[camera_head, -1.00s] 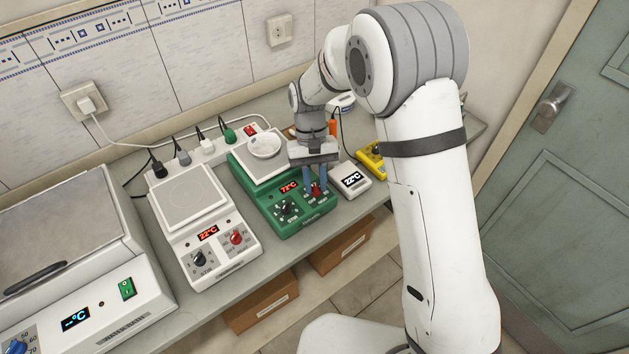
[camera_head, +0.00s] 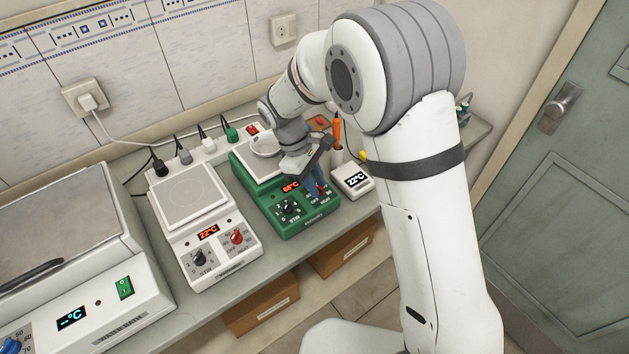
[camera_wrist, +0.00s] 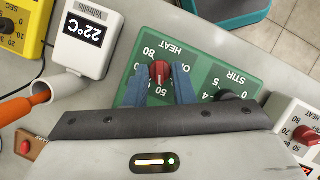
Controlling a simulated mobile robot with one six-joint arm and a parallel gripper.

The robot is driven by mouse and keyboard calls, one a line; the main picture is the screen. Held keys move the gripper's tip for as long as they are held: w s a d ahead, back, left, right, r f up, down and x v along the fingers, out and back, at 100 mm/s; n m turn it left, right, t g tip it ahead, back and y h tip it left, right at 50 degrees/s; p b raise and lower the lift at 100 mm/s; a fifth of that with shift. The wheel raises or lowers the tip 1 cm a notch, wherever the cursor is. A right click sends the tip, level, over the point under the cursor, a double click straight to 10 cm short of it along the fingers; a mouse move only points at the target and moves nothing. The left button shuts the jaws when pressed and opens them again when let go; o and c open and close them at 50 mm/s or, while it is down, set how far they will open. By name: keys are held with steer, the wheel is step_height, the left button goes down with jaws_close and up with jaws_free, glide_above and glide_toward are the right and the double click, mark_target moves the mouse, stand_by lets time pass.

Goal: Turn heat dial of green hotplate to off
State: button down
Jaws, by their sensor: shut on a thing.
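The green hotplate (camera_head: 300,222) stands on the bench right of the white hotplate, with a red lit display (camera_head: 291,186) and a black stir dial (camera_head: 289,208). Its red heat dial (camera_wrist: 159,73) shows in the wrist view between the blue fingers of my gripper (camera_wrist: 162,78). The fingers are shut on the dial, one on each side. The numbers 50 and 80 and part of the word OFF show around it; the exact pointer setting is hard to read. In the head view my gripper (camera_head: 316,191) is tilted over the hotplate's front right and mostly hides the dial.
A white hotplate (camera_head: 232,255) with its own red dial stands to the left. A white 22°C display box (camera_head: 353,180) stands close on the right. A white dish (camera_head: 265,145) sits on the green hotplate's top. An orange-handled tool (camera_head: 337,130) stands behind.

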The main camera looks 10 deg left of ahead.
steer(key=shift+s+n+t, duration=0.1)
steer(key=shift+n+t, duration=0.7)
steer(key=shift+n, duration=1.1)
steer(key=shift+n+t, duration=0.4)
steer(key=shift+n, duration=0.7)
steer(key=shift+s+d+n+t+y, duration=0.15)
steer(key=shift+n+t, duration=0.15)
steer(key=shift+n, duration=0.6)
steer(key=shift+s+a+n+t+y, duration=0.1)
steer(key=shift+n+t, duration=0.2)
steer(key=shift+n, duration=0.6)
steer(key=shift+s+d+n+t+y, duration=0.15)
steer(key=shift+n+t, duration=0.15)
steer(key=shift+n, duration=0.6)
steer(key=c, duration=1.3)
jaws_free()
steer(key=shift+w+a, duration=0.1)
steer(key=shift+w, duration=0.05)
steer(key=shift+o, duration=0.2)
steer(key=v, duration=0.7)
steer(key=shift+r+b, duration=0.35)
steer(key=shift+r, duration=0.05)
steer(key=shift+o, duration=0.3)
